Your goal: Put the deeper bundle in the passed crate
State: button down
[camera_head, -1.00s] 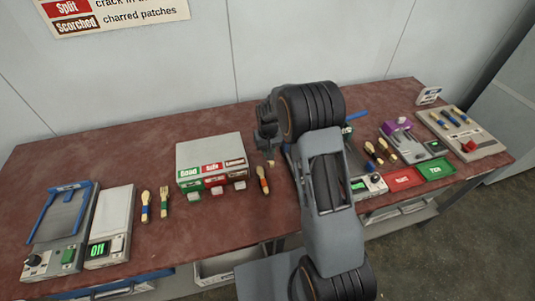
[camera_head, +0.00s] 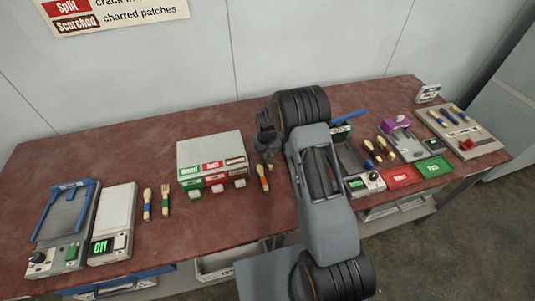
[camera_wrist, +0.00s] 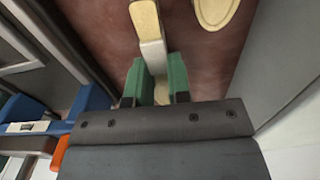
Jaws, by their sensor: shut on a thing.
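My gripper (camera_wrist: 160,88) has green fingertips and is shut on a pale wooden piece (camera_wrist: 146,22) in the wrist view. Its light end sticks out beyond the fingers, and the rest is hidden by the gripper. I cannot tell which bundle is deeper. Open crates (camera_head: 218,265) sit below the table's front edge; their labels cannot be read.
A grey box with labelled buttons (camera_head: 210,153) stands at centre left. A blue-framed device (camera_head: 66,213) and a white scale (camera_head: 112,222) stand at far left.

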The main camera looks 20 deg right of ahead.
jog(key=c, duration=1)
grip_release()
jog(key=shift+f, duration=0.1)
